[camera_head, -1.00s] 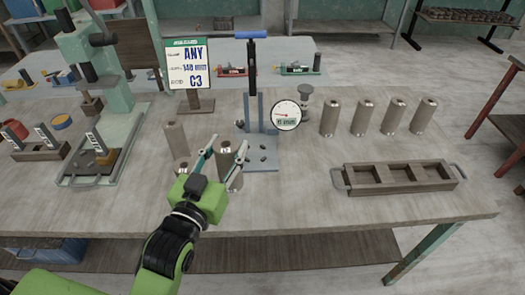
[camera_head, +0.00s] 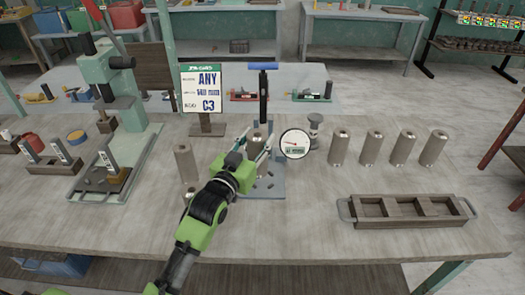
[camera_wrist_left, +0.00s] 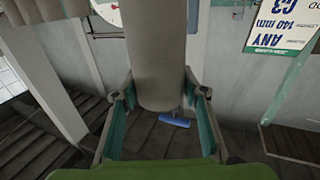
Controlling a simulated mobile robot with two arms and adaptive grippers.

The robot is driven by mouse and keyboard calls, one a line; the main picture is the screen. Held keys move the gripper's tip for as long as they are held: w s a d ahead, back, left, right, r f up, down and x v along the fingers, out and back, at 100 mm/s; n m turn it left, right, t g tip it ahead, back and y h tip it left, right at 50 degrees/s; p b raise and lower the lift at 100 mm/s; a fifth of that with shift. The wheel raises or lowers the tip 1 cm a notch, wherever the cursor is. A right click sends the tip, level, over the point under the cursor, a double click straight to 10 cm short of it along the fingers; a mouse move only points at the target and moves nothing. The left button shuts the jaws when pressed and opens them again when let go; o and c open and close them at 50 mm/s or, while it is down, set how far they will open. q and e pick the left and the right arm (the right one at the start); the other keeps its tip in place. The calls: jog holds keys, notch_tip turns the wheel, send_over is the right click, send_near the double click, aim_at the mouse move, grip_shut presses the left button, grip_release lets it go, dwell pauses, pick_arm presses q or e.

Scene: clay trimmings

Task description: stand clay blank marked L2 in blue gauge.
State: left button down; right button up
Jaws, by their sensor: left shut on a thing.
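My left gripper (camera_head: 258,148) is shut on a grey-brown cylindrical clay blank (camera_head: 257,134), held upright in front of the gauge's post. In the left wrist view the blank (camera_wrist_left: 158,55) stands between the two fingers (camera_wrist_left: 160,95); I cannot read a mark on it. The blue gauge (camera_head: 275,190) has a pale blue base, a dark post with a blue handle (camera_head: 262,66) and a round dial (camera_head: 295,144) on its right. My gripper and arm hide part of the base, so I cannot tell whether the blank touches it. The right gripper is not in view.
Another blank (camera_head: 186,163) stands left of my arm. Several blanks (camera_head: 372,148) stand in a row at the right, behind a wooden tray (camera_head: 410,217) with compartments. A sign (camera_head: 202,92) stands behind left. A green press (camera_head: 120,90) is farther left.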

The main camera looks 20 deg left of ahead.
pick_arm(q)
jog(key=w+f+p, duration=0.1)
jog(key=w+f, duration=0.2)
jog(key=f, duration=0.4)
jog(key=shift+w+d+f, duration=0.15)
jog(key=shift+w+f, duration=0.1)
jog(key=shift+w, duration=0.15)
jog(key=shift+f, duration=0.1)
jog(key=c, duration=1.2)
grip_release()
jog(key=shift+f, duration=0.2)
jog(key=shift+c, duration=0.2)
jog(key=shift+r, duration=0.15)
